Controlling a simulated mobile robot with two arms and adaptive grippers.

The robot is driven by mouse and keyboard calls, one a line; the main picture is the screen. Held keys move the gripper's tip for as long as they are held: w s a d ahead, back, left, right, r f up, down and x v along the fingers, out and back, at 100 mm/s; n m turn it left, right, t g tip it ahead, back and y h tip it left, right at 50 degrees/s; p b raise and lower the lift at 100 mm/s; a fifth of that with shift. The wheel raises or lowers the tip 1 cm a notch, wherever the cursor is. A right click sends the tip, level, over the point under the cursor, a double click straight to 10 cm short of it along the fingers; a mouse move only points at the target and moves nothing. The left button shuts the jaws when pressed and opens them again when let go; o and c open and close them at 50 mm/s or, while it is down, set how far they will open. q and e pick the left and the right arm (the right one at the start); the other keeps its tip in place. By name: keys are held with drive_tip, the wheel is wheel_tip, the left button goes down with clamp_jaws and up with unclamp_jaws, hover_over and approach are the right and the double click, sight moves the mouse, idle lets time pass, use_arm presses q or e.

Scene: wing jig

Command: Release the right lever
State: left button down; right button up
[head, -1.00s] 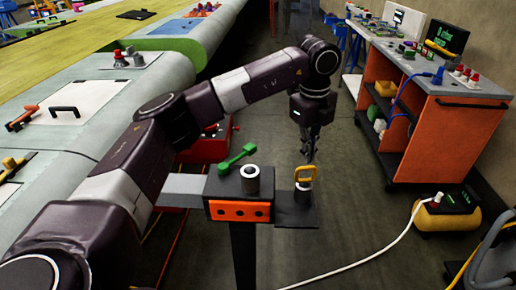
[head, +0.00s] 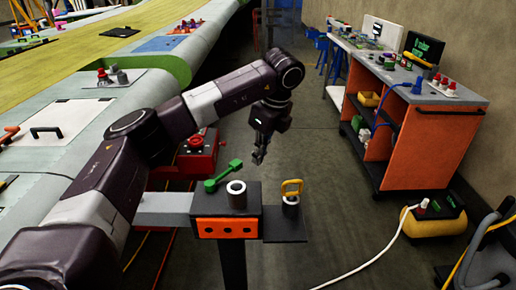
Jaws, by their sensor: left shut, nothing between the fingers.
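A green lever (head: 223,176) lies slanted on top of a dark fixture with an orange front plate (head: 228,228), its right end pointing up and away. A light metal cylinder (head: 236,195) stands beside it on the fixture. A yellow loop handle (head: 291,187) sits on a second metal cylinder on the side plate to the right. My left gripper (head: 259,158) is shut and empty, pointing down. In the picture it is just right of the green lever's far end and up-left of the yellow loop, apart from both. My right gripper is out of view.
The wing panel (head: 60,150) runs along the left, with a black handle (head: 47,132). A red box (head: 190,158) stands behind the fixture. An orange workbench (head: 400,130) and a yellow-black unit (head: 433,222) with a white hose stand right. Open floor lies between.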

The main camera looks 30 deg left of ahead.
sight(225, 174)
use_arm(q)
drive_tip(key=a+f+p, duration=0.3)
drive_tip(key=a+f, duration=0.2)
drive_tip(key=shift+w+a+f, duration=0.2)
drive_tip(key=shift+w, duration=0.05)
drive_tip(key=shift+w, duration=0.1)
idle(0.3)
